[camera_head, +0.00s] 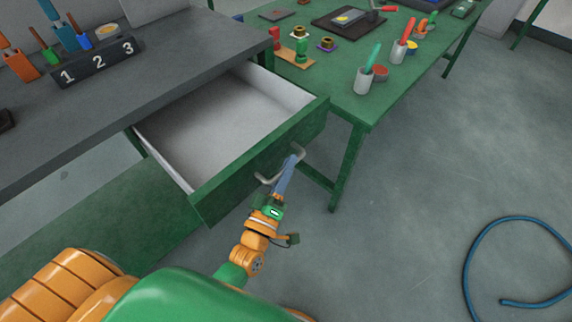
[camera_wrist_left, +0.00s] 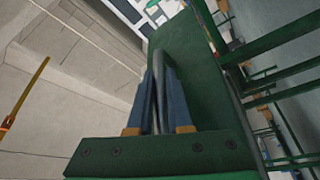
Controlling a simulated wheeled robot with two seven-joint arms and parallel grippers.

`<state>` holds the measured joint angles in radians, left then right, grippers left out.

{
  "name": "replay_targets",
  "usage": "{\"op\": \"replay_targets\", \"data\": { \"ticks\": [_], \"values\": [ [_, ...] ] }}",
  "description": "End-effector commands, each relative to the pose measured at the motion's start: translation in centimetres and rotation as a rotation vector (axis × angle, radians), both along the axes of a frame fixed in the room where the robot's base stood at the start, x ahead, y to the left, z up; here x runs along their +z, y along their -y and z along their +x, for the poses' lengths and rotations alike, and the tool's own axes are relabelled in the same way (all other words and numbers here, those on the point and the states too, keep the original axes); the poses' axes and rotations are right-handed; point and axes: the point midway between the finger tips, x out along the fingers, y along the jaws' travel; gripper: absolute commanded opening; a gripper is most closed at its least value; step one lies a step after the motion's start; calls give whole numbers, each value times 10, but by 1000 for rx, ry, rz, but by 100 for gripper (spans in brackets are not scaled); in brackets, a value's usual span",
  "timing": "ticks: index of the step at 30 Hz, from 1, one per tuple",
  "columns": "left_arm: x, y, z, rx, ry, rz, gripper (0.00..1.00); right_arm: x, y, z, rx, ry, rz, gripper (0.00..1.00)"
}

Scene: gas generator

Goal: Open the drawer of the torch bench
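The torch bench (camera_head: 120,70) has a dark grey top, and its green-fronted drawer (camera_head: 235,180) is pulled well out, showing an empty pale inside. A grey bar handle (camera_head: 265,180) is on the drawer's front. My left gripper (camera_head: 291,162) is at this handle, with its blue fingers on either side of the bar. In the left wrist view the handle (camera_wrist_left: 158,88) runs between the fingers (camera_wrist_left: 160,95), which appear closed on it, close to the green drawer front (camera_wrist_left: 205,85). My right gripper is not in view.
A green table (camera_head: 335,95) with cups, tools and small parts stands right of the drawer, its near leg (camera_head: 346,165) close to the drawer's corner. A numbered rack (camera_head: 95,65) stands on the bench. A blue hose (camera_head: 470,260) lies on the otherwise clear floor at right.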

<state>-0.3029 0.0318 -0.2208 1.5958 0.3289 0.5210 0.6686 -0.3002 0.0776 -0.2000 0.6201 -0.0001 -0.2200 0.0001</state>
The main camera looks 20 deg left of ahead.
Motion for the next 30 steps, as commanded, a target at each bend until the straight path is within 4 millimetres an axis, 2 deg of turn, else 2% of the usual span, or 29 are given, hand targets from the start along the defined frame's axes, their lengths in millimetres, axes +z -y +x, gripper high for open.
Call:
{"op": "replay_targets", "data": {
  "ticks": [1,3,12,14,18,22,25,30],
  "values": [
    [0,0,0,1,-1,0,28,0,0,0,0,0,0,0],
    [0,0,0,0,-1,0,47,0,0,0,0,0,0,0],
    [-1,0,-2,0,-1,0,47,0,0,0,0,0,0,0],
    [-4,-1,-9,0,-5,0,47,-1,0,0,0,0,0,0],
    [-11,-2,-39,-2,-6,1,47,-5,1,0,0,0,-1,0],
    [-15,-3,-61,-1,-4,0,47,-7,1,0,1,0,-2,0],
    [-16,-3,-69,0,-1,0,47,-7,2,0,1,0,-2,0],
    [-15,-3,-69,-1,-1,0,47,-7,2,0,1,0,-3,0]
  ]
}}
